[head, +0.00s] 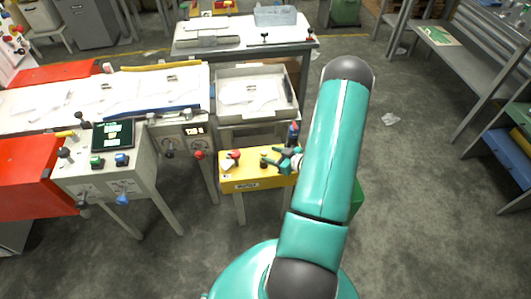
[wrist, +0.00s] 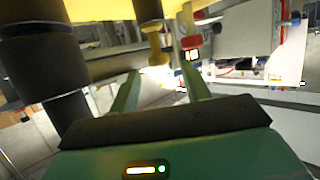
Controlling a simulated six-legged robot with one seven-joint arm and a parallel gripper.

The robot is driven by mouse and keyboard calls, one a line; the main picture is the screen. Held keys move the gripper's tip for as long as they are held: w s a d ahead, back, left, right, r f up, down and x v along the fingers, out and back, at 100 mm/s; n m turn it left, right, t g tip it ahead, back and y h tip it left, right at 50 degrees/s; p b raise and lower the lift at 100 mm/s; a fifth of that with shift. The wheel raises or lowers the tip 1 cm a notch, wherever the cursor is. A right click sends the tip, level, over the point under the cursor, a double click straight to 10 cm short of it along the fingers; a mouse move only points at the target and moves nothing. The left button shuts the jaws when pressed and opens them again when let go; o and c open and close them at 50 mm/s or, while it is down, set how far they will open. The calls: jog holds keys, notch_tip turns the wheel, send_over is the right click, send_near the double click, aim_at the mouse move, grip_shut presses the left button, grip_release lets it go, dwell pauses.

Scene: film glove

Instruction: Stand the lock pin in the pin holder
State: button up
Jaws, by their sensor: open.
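My gripper (head: 277,157) is over the right part of a yellow stand (head: 245,183), its teal fingers apart. In the wrist view the open fingers (wrist: 160,78) have nothing clearly between them. A small dark upright piece with a yellowish top (head: 264,160) stands on the yellow stand beside the fingertips. The wrist view shows a dark piece with a yellow end (wrist: 155,48) beyond the fingers, apparently this piece. It looks like the lock pin, but I cannot be sure. A red-topped piece (head: 236,155) stands farther left. I cannot tell which part is the pin holder.
A grey tray bench (head: 285,108) stands behind the yellow stand. A control console (head: 140,165) with knobs and a screen is at the left, in front of a long white-topped table (head: 140,85). A dark blue and red piece (head: 293,133) is close behind my gripper. Open floor lies to the right.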

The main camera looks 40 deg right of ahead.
jog(key=v, duration=0.7)
jog(key=w+d+r+g+h, duration=0.1)
jog(key=w+r+g+h, duration=0.3)
jog(key=w+r, duration=0.75)
jog(key=a+r+m+h, duration=0.1)
jog(key=a+r+h, duration=0.1)
jog(key=a+r, duration=0.35)
jog(key=a+r+h, duration=0.1)
jog(key=a+r, duration=0.1)
jog(key=r, duration=0.7)
jog(key=s+a+r+m+g, duration=0.2)
jog(key=s+a+r, duration=0.3)
jog(key=a+r, duration=0.5)
jog(key=s+a+r+g+y, duration=0.1)
jog(key=s+a+y, duration=0.1)
jog(key=s+a, duration=0.4)
jog(key=s+a+g+y, duration=0.1)
jog(key=s+a+y, duration=0.1)
jog(key=s+a, duration=0.4)
jog(key=a, duration=0.4)
jog(key=shift+s+a+r+n, duration=0.2)
jog(key=shift+a+r+n, duration=0.15)
jog(key=shift+n, duration=0.05)
jog(key=shift+d, duration=0.15)
